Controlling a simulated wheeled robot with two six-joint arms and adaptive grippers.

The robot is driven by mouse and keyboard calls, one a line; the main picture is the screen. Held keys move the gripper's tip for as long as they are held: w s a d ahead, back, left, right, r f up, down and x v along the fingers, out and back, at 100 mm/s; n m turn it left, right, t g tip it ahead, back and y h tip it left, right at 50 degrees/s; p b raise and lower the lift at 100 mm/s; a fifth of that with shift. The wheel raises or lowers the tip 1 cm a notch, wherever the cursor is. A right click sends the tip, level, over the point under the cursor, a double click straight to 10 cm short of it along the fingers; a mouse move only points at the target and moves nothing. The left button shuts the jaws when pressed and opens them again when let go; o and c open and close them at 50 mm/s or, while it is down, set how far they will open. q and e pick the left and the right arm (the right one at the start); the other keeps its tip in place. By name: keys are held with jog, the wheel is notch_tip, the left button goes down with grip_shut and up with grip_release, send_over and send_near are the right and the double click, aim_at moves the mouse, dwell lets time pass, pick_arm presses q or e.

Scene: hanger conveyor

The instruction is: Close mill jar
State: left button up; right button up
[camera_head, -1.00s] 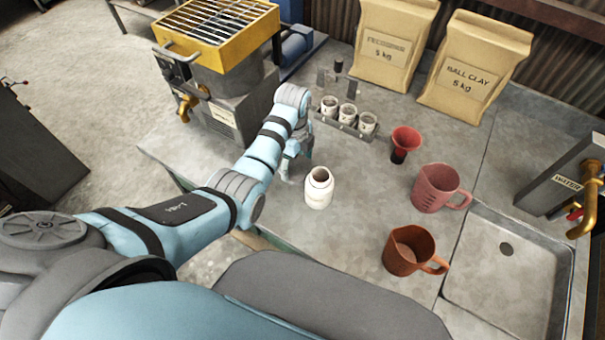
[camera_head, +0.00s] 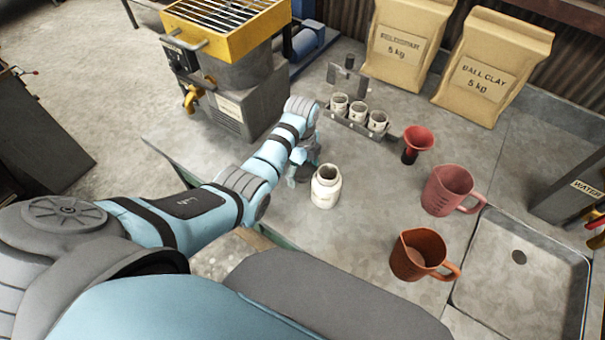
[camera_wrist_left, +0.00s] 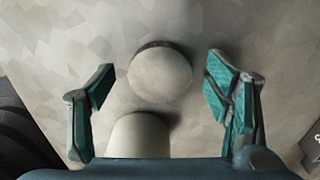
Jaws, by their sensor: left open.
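A white jar (camera_head: 325,188) stands upright on the grey bench, its mouth open in the head view. My left gripper (camera_head: 302,174) is pointed down just left of the jar, with its fingers partly hidden by the arm. In the left wrist view, the open fingers of the left gripper (camera_wrist_left: 162,88) stand on either side of a pale round disc (camera_wrist_left: 160,75), apart from it; it looks like a lid. A pale rounded shape (camera_wrist_left: 138,136) shows below the disc; I cannot tell whether it is the jar. My right gripper is not in view.
A rack of small cups (camera_head: 356,120) stands behind the gripper. A red funnel-topped cup (camera_head: 416,140), a pink jug (camera_head: 446,190) and a brown jug (camera_head: 418,256) stand to the right, beside a sink (camera_head: 530,262). A yellow-topped machine (camera_head: 235,70) stands back left.

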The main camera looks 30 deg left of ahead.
pick_arm(q)
jog(key=shift+r, duration=0.2)
jog(key=shift+c, duration=0.3)
jog(key=c, duration=1.2)
